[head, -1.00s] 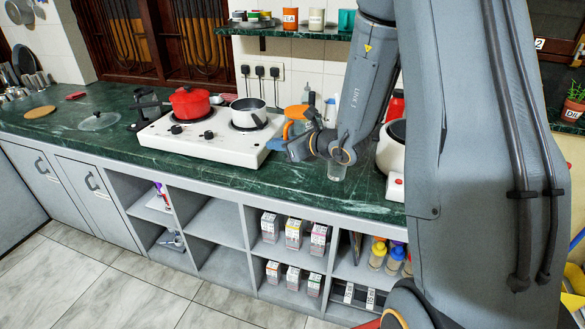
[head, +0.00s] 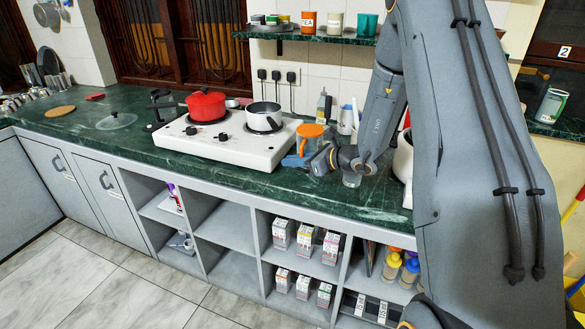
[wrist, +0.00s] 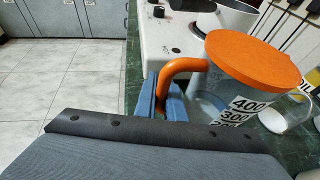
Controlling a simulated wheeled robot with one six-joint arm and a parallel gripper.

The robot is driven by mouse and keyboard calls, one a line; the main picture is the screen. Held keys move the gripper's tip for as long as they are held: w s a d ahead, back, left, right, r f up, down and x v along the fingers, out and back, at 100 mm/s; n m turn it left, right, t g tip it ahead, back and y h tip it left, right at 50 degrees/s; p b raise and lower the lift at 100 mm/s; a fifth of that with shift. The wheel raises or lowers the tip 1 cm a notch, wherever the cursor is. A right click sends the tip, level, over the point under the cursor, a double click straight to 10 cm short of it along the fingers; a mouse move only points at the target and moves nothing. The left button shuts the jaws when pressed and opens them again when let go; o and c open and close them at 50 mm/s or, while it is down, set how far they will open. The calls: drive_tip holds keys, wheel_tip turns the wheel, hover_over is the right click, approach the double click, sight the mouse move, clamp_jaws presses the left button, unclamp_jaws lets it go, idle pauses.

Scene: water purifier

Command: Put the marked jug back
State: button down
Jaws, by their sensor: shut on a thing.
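The marked jug (head: 310,133) has an orange lid, an orange handle and a clear body. In the wrist view, black numbers such as 400 and 300 show on the jug (wrist: 238,108). My gripper (head: 298,160) is beside the right end of the hob, with its blue fingers closed around the jug's handle (wrist: 178,72). The jug looks upright. Its base is hidden, so I cannot tell whether it touches the green counter (head: 235,180).
The white hob (head: 225,150) with a red pot (head: 206,105) and a steel pan (head: 264,117) is left of the jug. Bottles stand behind. The counter is clear along the front left.

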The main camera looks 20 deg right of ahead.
drive_tip(key=shift+f, duration=1.4)
drive_tip(key=shift+f, duration=0.1)
drive_tip(key=c, duration=1.8)
unclamp_jaws()
drive_tip(key=shift+f, duration=0.1)
drive_tip(key=shift+c, duration=0.2)
